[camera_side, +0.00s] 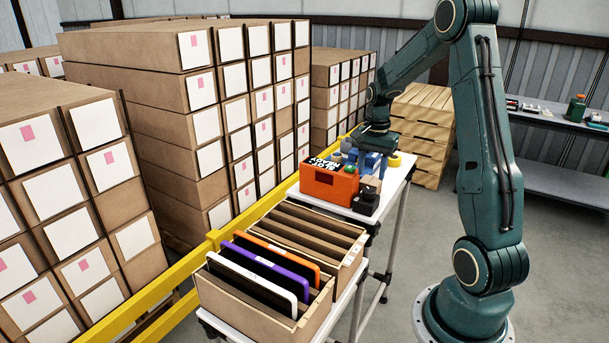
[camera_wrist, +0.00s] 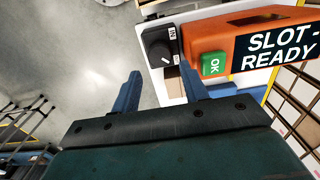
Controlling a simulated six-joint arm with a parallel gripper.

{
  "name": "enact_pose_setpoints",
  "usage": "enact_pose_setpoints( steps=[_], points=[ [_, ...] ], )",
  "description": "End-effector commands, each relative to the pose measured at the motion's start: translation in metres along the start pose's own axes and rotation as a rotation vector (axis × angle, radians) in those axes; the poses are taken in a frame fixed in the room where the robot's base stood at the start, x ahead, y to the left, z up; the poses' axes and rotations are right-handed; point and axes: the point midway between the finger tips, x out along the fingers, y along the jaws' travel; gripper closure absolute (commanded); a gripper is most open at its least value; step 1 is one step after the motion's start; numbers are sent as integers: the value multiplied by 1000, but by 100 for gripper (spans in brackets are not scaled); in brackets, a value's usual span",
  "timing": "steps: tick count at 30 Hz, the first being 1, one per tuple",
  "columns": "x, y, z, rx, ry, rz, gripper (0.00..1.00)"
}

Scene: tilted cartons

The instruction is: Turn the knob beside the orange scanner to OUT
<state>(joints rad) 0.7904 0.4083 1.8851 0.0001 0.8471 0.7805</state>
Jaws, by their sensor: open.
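The orange scanner (camera_side: 318,188) stands on the white table in the side view. In the wrist view the scanner (camera_wrist: 215,38) shows a green OK button (camera_wrist: 213,65) and a display reading "SLOT-READY". The black knob (camera_wrist: 158,52) sits on a dark box beside the scanner. I cannot tell the knob's setting surely. My gripper (camera_wrist: 161,73) is open and empty, its blue fingers apart, with the knob just beyond the gap between the tips. In the side view my gripper (camera_side: 368,158) is behind the scanner.
Open cartons (camera_side: 308,235) stand in front of the scanner; the nearest holds white, purple and orange-edged tablets. A yellow rail (camera_side: 165,290) runs along the left, before stacked boxes (camera_side: 140,95). Grey floor is clear at right.

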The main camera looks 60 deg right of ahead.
Motion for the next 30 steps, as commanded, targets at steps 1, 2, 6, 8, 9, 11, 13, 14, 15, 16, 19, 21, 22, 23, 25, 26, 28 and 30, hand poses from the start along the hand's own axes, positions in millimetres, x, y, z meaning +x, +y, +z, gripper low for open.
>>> enact_pose_setpoints(
  steps=[1, 2, 6, 8, 9, 11, 13, 14, 15, 16, 19, 21, 22, 23, 25, 26, 28, 30],
  points=[
    [-10, 0, -1, 0, 3, -3, 56],
    [-15, -1, -1, 0, 4, -3, 56],
    [-39, 0, -1, 0, 3, -3, 56],
    [-48, 0, -1, 0, 3, -3, 56],
    [-54, 0, 0, 0, 2, -2, 56],
    [-62, 0, 0, 0, 2, -2, 56],
    [-68, 0, 0, 1, 1, -1, 56],
    [-71, 0, 0, 1, 1, 0, 56],
    [-74, 0, 0, 1, 1, -1, 56],
    [-76, 0, 0, 1, 1, -1, 56],
    [-80, 0, 0, 1, 0, 0, 56],
    [-81, 0, 0, 1, 0, 0, 56],
    [-81, 0, 0, 1, 0, 0, 56],
    [-81, 0, 0, 1, 0, 0, 56],
    [-81, 0, 0, 1, 0, 1, 56],
    [-81, 0, 0, 1, 0, 1, 56],
    [-81, 0, 0, 1, 0, 0, 56],
    [-81, 0, 0, -1, 0, 0, 56]
  ],
)
